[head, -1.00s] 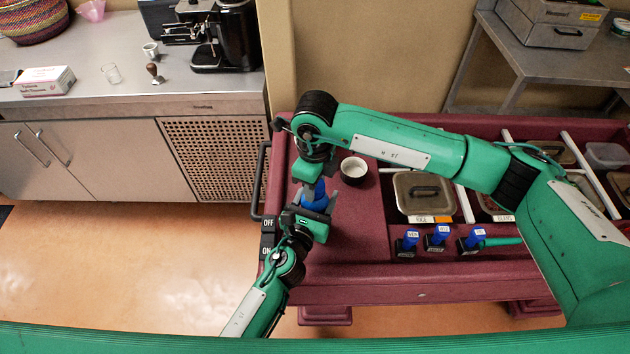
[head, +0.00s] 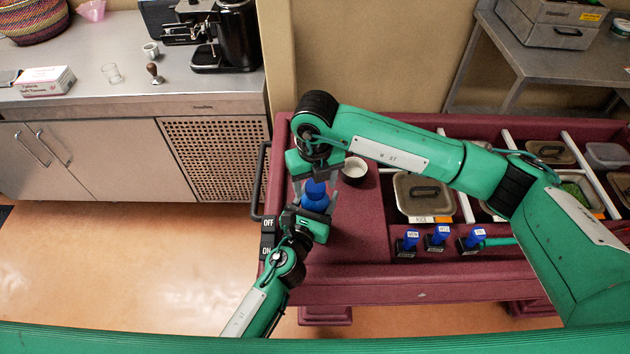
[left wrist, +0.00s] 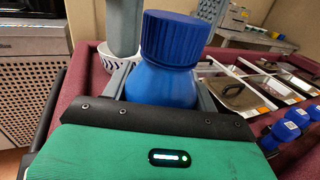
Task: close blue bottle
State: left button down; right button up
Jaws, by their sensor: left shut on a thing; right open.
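The blue bottle (head: 316,204) stands upright at the left end of the maroon cart. Its ribbed dark blue cap (left wrist: 178,38) sits on the neck in the left wrist view, and the bottle body (left wrist: 160,85) shows below it. My left gripper (head: 314,212) is shut around the bottle body from the near side. My right gripper (head: 316,184) is open over the bottle, with its fingers pointing down on either side of the cap. A grey finger of it (left wrist: 122,28) shows left of the cap in the left wrist view. Whether the fingers touch the cap cannot be told.
A small white bowl (head: 354,168) stands just behind and right of the bottle. Lidded metal pans (head: 424,194) fill the middle. Bare cart top lies right of the bottle.

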jog(key=shift+r, duration=0.1)
jog(key=shift+r, duration=2.2)
jog(key=shift+c, duration=0.4)
jog(key=n, duration=0.4)
jog(key=shift+a+r+n, duration=0.15)
jog(key=shift+r+n, duration=0.15)
jog(key=shift+r, duration=0.1)
jog(key=n, duration=0.3)
jog(key=r+n, duration=0.1)
jog(key=n, duration=0.2)
jog(key=shift+n, duration=0.3)
jog(key=n, duration=0.3)
jog(key=r+n, duration=0.1)
jog(key=n, duration=0.7)
jog(key=shift+r+n, duration=0.3)
jog(key=shift+n, duration=0.1)
